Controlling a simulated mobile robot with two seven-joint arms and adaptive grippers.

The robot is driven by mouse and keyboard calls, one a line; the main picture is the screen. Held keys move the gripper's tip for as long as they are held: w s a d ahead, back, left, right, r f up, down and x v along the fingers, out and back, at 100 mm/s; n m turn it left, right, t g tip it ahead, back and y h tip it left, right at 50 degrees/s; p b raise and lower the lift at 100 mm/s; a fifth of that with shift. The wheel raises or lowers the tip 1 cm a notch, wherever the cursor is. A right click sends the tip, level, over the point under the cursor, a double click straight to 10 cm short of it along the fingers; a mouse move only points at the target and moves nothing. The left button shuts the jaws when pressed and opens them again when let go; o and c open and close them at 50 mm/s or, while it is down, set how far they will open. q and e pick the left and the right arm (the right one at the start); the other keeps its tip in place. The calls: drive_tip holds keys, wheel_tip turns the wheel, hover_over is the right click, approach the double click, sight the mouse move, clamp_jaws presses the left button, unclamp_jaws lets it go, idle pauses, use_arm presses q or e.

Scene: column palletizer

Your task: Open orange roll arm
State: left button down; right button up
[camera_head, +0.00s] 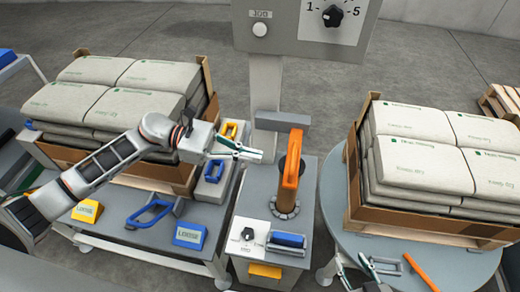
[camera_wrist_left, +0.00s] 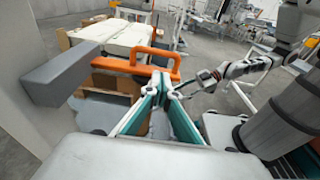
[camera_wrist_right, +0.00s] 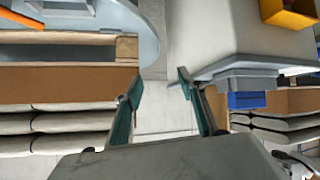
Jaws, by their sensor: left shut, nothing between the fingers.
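In the left wrist view the orange part (camera_wrist_left: 138,64) shows as a raised bar just beyond my fingertips, and the grey block (camera_wrist_left: 62,77) is to the left. My left gripper (camera_head: 258,155) is shut and empty, a little left of the roll arm; its tips also show in the left wrist view (camera_wrist_left: 161,88). My right gripper (camera_head: 352,263) is low by the round table; its fingers are apart and empty in the right wrist view (camera_wrist_right: 155,88).
Sacks on a left pallet (camera_head: 144,76) and a right pallet (camera_head: 424,161) flank the cabinet. A grey post (camera_head: 264,85) with a panel stands behind the roll arm. Blue and yellow handles (camera_head: 150,214) lie at left. The cabinet has a knob (camera_head: 247,234) and blue handle (camera_head: 288,240) in front.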

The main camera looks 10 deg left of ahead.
sight(283, 171)
use_arm(q)
drive_tip(key=shift+d+f+p, duration=0.2)
drive_tip(key=shift+d+p, duration=0.05)
drive_tip(key=shift+d, duration=1.15)
drive_tip(key=shift+d+f+p, duration=0.15)
drive_tip(key=shift+d+p, duration=0.1)
drive_tip(key=shift+d, duration=1.1)
drive_tip(key=shift+d+f+p, duration=0.2)
drive_tip(key=shift+d+p, duration=0.05)
drive_tip(key=shift+d, duration=1.15)
drive_tip(key=shift+r, duration=0.1)
drive_tip(key=shift+w+r+n, duration=0.25)
drive_tip(key=shift+r+n, duration=0.25)
drive_tip(key=shift+r, duration=0.35)
drive_tip(key=w+r+n+g, duration=0.1)
drive_tip(key=w+r+n, duration=0.6)
drive_tip(key=r, duration=0.2)
drive_tip(key=shift+r+g+h+b, duration=0.15)
drive_tip(key=shift+g+h+b, duration=0.15)
drive_tip(key=shift+g+b, duration=0.1)
drive_tip(key=shift+a, duration=0.15)
